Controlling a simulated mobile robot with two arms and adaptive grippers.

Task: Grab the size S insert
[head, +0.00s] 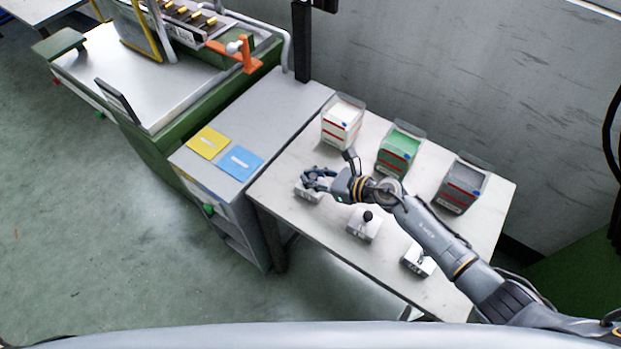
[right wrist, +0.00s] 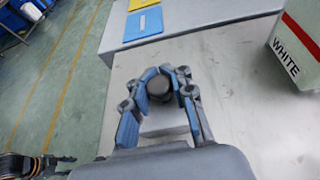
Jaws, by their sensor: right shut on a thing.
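My right gripper (head: 316,180) is over the leftmost of three small light blocks (head: 307,194) on the table. In the right wrist view, its fingers (right wrist: 163,84) are closed around a dark grey, round-topped insert (right wrist: 159,88), with the light block below it. I cannot tell whether the insert is still seated in the block. No size mark is readable on it. The middle block (head: 362,230) carries an upright piece with a black ball top (head: 367,215). The right block (head: 417,262) holds a smaller dark part.
Three bins stand along the back of the light table (head: 300,225): white (head: 341,125), green (head: 397,152) and grey (head: 461,187). A grey cabinet (head: 265,110) to the left bears yellow (head: 207,143) and blue (head: 240,163) cards. A green-framed machine (head: 165,130) stands beyond it.

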